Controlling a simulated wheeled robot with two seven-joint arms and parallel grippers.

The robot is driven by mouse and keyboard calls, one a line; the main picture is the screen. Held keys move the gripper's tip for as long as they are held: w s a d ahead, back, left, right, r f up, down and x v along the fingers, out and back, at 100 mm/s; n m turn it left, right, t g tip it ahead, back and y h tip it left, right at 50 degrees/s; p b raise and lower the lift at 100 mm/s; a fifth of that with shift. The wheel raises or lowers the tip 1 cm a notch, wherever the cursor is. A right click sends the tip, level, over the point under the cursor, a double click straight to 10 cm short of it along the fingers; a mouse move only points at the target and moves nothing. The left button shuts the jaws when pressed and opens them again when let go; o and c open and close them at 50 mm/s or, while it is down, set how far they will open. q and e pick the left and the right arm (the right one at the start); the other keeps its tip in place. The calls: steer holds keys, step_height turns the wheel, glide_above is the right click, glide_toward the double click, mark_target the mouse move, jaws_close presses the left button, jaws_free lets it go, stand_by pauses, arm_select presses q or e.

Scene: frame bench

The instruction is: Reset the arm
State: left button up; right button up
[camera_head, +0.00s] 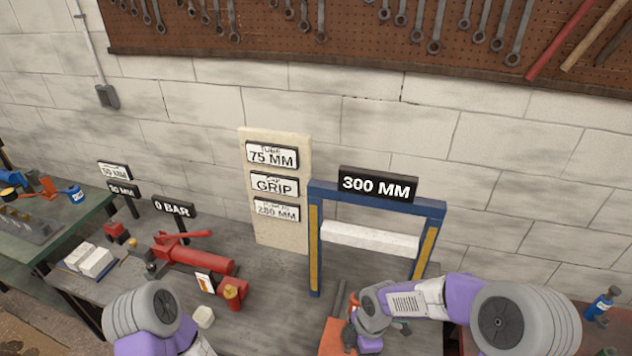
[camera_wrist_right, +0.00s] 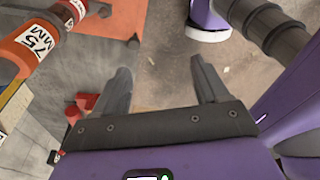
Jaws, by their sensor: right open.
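My right arm comes in from the right in the head view and bends down at the wrist over the front of the bench. In the right wrist view my right gripper (camera_wrist_right: 161,66) is open, with nothing between its two grey fingers. An orange plate (camera_wrist_right: 105,25) lies beyond the left finger, and its orange surface also shows in the head view (camera_head: 333,335) beside my wrist. My left arm shows at the lower left of the head view, but its gripper is out of the picture.
A blue frame (camera_head: 314,250) with a 300 MM sign (camera_head: 377,184) stands behind my right arm. A red pump (camera_head: 200,258) lies left of it. An orange tube marked 75 MM (camera_wrist_right: 40,42) is close by the left finger. A blue bottle (camera_head: 600,306) stands far right.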

arm_select(q)
step_height(320, 180, down, 12)
steer(key=s+b, duration=0.1)
steer(key=b, duration=1.1)
steer(key=shift+f, duration=0.25)
arm_select(e)
steer(key=s+f+m, duration=0.4)
steer(key=f+m, duration=0.3)
steer(key=f, duration=0.2)
steer(key=s+f+m+t+y, duration=0.1)
steer(key=s+f+m, duration=0.4)
steer(key=f+m, duration=0.3)
steer(key=s+f+m+y, duration=0.1)
steer(key=s+f+m, duration=0.4)
steer(key=f, duration=0.7)
steer(key=m, duration=0.2)
steer(key=shift+s+m, duration=0.15)
steer(key=shift+m, duration=0.15)
arm_select(q)
steer(key=shift+c, duration=0.4)
arm_select(e)
steer(key=shift+a, duration=0.1)
steer(key=shift+c, duration=0.5)
